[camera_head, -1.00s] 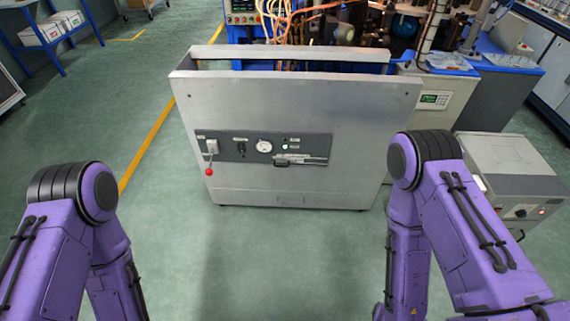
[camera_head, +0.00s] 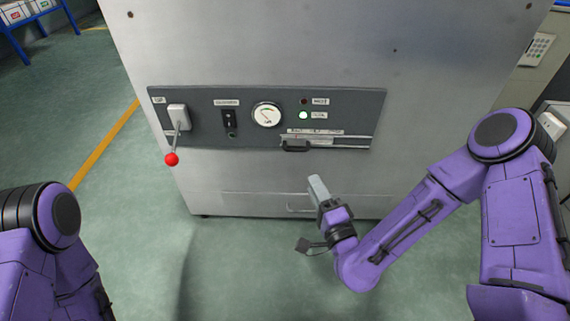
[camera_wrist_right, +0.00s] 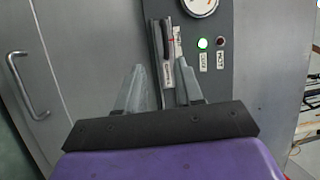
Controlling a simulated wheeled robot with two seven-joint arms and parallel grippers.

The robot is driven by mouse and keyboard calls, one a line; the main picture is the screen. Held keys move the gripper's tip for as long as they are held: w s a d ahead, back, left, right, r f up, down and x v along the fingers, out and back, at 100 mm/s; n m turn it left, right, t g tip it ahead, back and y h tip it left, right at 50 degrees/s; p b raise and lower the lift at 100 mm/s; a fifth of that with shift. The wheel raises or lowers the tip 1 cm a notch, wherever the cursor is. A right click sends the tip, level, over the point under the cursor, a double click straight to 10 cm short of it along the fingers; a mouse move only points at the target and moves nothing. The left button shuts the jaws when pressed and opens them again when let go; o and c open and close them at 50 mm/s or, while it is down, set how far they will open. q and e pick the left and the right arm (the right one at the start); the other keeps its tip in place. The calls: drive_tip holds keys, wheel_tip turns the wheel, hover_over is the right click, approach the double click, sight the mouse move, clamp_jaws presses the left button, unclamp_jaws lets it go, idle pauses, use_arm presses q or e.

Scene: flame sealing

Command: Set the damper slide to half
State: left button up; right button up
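The damper slide shows as a black handle (camera_head: 296,147) on a horizontal track (camera_head: 345,141) at the lower right of the dark control panel. The handle is at the track's left end, below a marked label strip (camera_head: 314,133). In the right wrist view the handle (camera_wrist_right: 166,40) appears turned upright, beside its strip with a red mark. My right gripper (camera_head: 317,187) is below the handle in the head view, apart from it. In the right wrist view its two fingers (camera_wrist_right: 160,66) are spread and empty, with the track seen between them. My left gripper is out of view.
The panel also carries a lever with a red knob (camera_head: 172,159), a black switch (camera_head: 229,119), a round gauge (camera_head: 267,114) and a lit green lamp (camera_head: 304,115). A drawer handle (camera_wrist_right: 27,86) is on the metal cabinet. Open floor (camera_head: 250,270) lies before it.

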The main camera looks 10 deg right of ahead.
sight(308, 146)
drive_tip(key=w+a+r+b, duration=0.1)
drive_tip(key=w+r, duration=0.1)
drive_tip(key=w, duration=0.9)
drive_tip(key=shift+a+r, duration=0.15)
drive_tip(key=shift+a, duration=0.05)
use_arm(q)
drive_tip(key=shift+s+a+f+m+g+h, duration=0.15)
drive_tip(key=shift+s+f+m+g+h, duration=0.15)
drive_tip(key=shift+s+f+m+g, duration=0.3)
use_arm(e)
clamp_jaws()
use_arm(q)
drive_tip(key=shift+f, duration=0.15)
